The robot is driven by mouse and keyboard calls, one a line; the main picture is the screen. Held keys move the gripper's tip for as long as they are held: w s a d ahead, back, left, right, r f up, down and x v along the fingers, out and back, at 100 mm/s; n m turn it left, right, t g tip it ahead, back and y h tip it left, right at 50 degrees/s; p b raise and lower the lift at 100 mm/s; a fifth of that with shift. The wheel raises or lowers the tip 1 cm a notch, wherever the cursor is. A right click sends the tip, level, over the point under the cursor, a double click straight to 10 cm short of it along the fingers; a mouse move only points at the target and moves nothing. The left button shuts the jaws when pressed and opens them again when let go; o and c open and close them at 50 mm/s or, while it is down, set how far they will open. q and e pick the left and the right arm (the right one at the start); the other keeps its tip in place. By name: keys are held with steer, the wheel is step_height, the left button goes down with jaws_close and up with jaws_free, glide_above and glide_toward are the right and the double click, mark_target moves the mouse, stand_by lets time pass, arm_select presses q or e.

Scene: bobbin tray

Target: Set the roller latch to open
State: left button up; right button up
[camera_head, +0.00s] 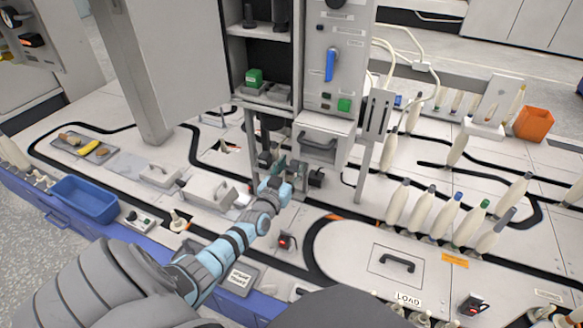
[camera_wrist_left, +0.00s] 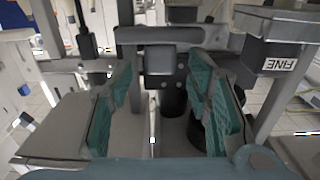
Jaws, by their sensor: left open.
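My left gripper (camera_head: 282,170) reaches under the tall grey machine (camera_head: 352,25). In the left wrist view its two teal-padded fingers (camera_wrist_left: 162,112) are apart. A grey block with a horizontal bar (camera_wrist_left: 160,60) shows between and beyond the fingers, with a dark cylinder (camera_wrist_left: 172,97) below it. This assembly may be the roller latch; I cannot tell its setting or whether the fingers touch it. In the head view, dark parts (camera_head: 316,178) stand just right of the gripper. My right gripper is not in view.
A grey drawer with a handle (camera_head: 322,143) hangs just above the gripper, and a thin machine leg (camera_head: 363,178) stands to its right. A block marked FINE (camera_wrist_left: 285,57) is at right in the wrist view. White bobbins (camera_head: 420,213) stand at right. A blue bin (camera_head: 84,200) sits at left.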

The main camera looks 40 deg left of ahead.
arm_select(q)
steer(key=shift+w, duration=0.15)
jaws_close()
stand_by(0.4)
